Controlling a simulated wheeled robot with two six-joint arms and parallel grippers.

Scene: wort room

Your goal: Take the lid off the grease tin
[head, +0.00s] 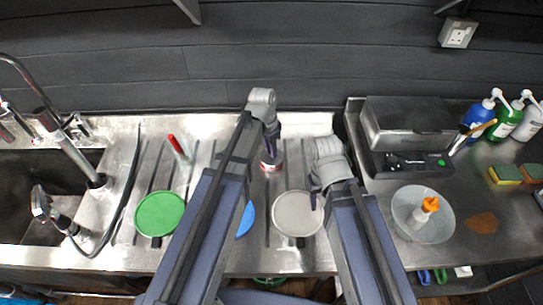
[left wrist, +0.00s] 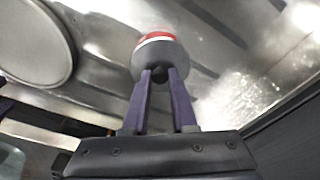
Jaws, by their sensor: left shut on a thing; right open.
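The grease tin (head: 271,168), with a red and white band, stands on the steel drainer in the middle of the head view. Its grey lid (left wrist: 161,58) appears in the left wrist view, against the banded tin body (left wrist: 155,37), with no clear gap visible. My left gripper (head: 271,147) is above the tin; its purple fingers (left wrist: 160,76) are shut on the lid's small dark knob. My right gripper (head: 316,194) is open and empty, above the edge of a pale round disc. My arm partly hides the tin's surroundings.
The pale disc (head: 297,216), a green disc (head: 160,213) and a partly hidden blue disc (head: 246,219) lie on the drainer (head: 200,250). A red-topped item (head: 178,149) lies left. A scale (head: 410,163) and a bowl (head: 422,232) stand right.

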